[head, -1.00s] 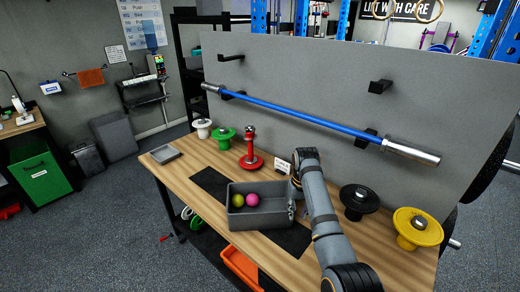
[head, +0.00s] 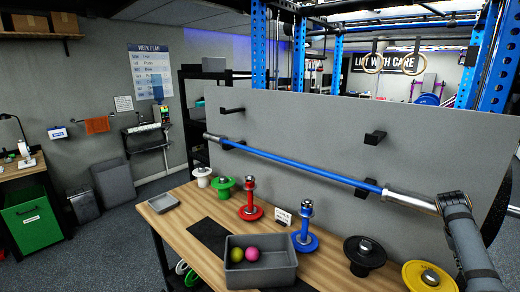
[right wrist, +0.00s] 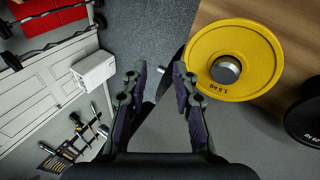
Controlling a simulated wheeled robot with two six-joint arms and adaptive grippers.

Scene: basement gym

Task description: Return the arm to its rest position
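My right arm (head: 465,240) rises at the right edge of the head view, in front of the blue bar's right end. Its gripper cannot be made out there. In the right wrist view my right gripper (right wrist: 160,78) has its two fingers apart with nothing between them. It hangs beside the yellow weight plate (right wrist: 231,52), apart from it, past the wooden table (right wrist: 292,95). My left gripper is in neither view.
On the table (head: 187,208) stand a grey bin (head: 262,277) with two balls, red (head: 250,212) and blue (head: 305,240) stands, and black (head: 364,254) and yellow (head: 428,276) plates. A blue bar (head: 300,168) lies along the grey panel (head: 300,115) behind.

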